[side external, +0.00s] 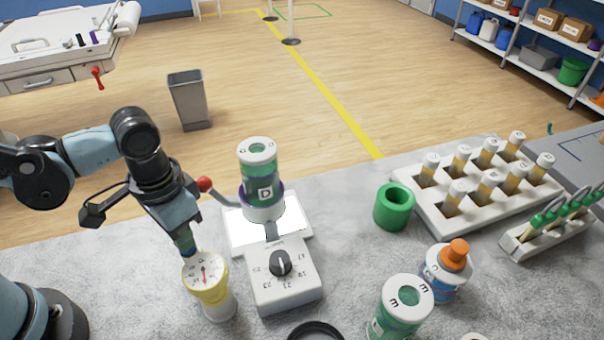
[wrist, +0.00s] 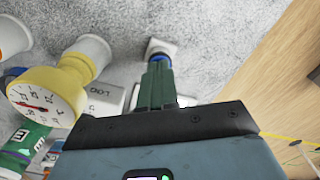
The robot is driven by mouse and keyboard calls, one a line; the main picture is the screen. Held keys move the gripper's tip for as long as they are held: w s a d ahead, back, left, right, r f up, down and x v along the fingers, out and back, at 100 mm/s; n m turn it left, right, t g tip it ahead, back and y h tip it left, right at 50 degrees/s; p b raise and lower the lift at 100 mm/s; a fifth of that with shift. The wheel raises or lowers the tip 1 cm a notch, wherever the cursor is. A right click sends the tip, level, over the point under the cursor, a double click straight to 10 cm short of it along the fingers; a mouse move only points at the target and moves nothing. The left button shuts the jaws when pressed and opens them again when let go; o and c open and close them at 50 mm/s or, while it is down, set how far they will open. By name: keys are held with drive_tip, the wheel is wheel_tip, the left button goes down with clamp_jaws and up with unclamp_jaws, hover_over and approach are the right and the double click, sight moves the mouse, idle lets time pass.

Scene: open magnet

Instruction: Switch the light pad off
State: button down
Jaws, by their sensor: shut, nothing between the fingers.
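The light pad (side external: 292,222) is a white panel that glows bright in the side view, on the grey table behind a white box with a black knob (side external: 280,263). A green jar marked D (side external: 259,170) stands over the pad with a purple ring round its lower part. My gripper (side external: 188,248) is shut and empty, pointing down just behind the yellow-and-white dial gauge (side external: 205,278), left of the pad. In the wrist view my gripper's fingers (wrist: 158,85) are together, with a small white block (wrist: 162,46) beyond the tips.
A grey lever with a red ball (side external: 204,184) sticks out left of the jar, close to my arm. The gauge (wrist: 45,95) is left of my fingers in the wrist view. A green ring (side external: 394,207), a vial rack (side external: 478,195) and an orange-capped bottle (side external: 446,272) stand right.

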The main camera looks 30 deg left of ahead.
drive_tip(key=shift+f, duration=0.1)
drive_tip(key=shift+r, duration=3.5)
drive_tip(key=w+a+r+n+t, duration=0.1)
drive_tip(key=w+a+t, duration=0.1)
drive_tip(key=a, duration=0.4)
drive_tip(key=w+a+r+n+t, duration=0.1)
drive_tip(key=w+a+n+t, duration=0.1)
drive_tip(key=a+t, duration=0.3)
drive_tip(key=shift+w+a+r, duration=0.2)
drive_tip(key=shift+w+a, duration=0.15)
drive_tip(key=shift+w, duration=0.3)
